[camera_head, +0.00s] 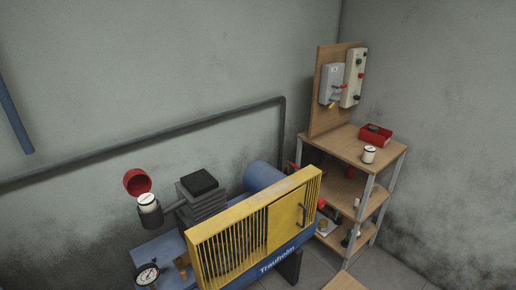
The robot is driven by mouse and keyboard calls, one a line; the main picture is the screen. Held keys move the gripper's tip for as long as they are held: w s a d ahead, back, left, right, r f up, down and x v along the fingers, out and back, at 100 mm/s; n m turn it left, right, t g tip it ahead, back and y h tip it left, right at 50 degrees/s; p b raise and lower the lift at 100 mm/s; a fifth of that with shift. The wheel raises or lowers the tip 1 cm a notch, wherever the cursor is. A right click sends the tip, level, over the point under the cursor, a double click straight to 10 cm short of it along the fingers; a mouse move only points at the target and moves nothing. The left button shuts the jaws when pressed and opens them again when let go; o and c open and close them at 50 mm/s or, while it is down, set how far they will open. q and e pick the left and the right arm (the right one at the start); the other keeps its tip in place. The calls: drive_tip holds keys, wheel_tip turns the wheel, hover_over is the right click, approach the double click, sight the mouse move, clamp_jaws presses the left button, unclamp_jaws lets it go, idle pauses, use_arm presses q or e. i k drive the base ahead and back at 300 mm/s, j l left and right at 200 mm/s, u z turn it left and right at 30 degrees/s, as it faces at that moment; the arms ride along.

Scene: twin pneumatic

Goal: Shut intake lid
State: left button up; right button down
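The machine is a blue compressor with a yellow slatted guard (235,237) marked "Trauholm". At its left is a dark round intake housing (152,222) with a white filter (149,203) in its open top. The red intake lid (137,182) stands open, tilted up behind and left of the filter, with its hollow inside facing me. I cannot make out the hinge. Neither of my grippers is in view.
A black-topped finned block (200,186) stands right of the intake, and a pressure gauge (147,273) is in front. A wooden shelf (352,144) at right holds a red tray (375,134) and a white canister (369,154). A grey pipe (190,135) runs along the wall.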

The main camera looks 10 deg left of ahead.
sight(137, 182)
drive_tip(key=i+j, duration=0.55)
drive_tip(key=j, duration=0.3)
drive_tip(key=i+j+z, duration=0.1)
drive_tip(key=i+j, duration=0.2)
drive_tip(key=j, duration=0.1)
